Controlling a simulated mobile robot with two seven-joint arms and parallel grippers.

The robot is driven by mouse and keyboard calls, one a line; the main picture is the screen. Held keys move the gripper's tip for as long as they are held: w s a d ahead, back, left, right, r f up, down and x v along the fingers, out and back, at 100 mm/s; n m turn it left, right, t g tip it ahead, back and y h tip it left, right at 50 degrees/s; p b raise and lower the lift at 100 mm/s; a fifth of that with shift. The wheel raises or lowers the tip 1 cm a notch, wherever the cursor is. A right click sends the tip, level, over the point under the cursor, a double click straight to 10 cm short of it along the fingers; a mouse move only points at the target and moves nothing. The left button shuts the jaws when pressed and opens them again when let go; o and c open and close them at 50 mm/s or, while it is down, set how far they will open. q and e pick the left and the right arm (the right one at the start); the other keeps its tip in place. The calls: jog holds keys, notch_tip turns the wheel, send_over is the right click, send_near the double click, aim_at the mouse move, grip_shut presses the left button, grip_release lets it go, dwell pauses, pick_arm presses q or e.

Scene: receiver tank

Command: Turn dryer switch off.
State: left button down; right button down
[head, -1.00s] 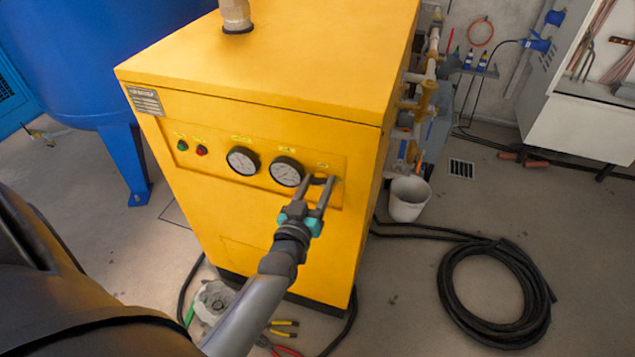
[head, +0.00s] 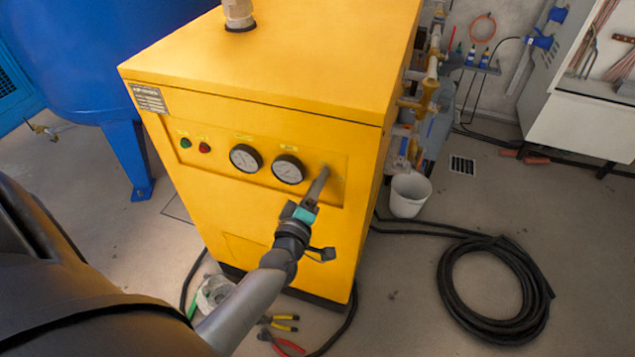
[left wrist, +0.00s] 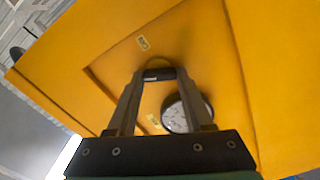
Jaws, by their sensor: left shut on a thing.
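The dryer is a yellow cabinet (head: 260,75) in the middle of the head view. Its recessed front panel holds a green and a red light, two gauges and the switch at the right end. My right gripper is not in view.
A large blue tank (head: 95,60) stands at the left. Pipes with valves (head: 425,100) run along the dryer's right side, above a white bucket (head: 408,195). A coiled black hose (head: 495,290) and pliers (head: 285,345) lie on the floor.

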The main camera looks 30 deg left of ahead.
pick_arm(q)
jog(key=n, duration=0.4)
jog(key=shift+f+n+b, duration=0.15)
jog(key=shift+n+b, duration=0.2)
jog(key=shift+n, duration=0.05)
dwell(0.4)
jog(key=c, duration=0.6)
grip_release()
jog(key=shift+s, duration=0.1)
jog(key=p+v, duration=0.1)
jog(key=v, duration=1.4)
jog(key=shift+d, duration=0.15)
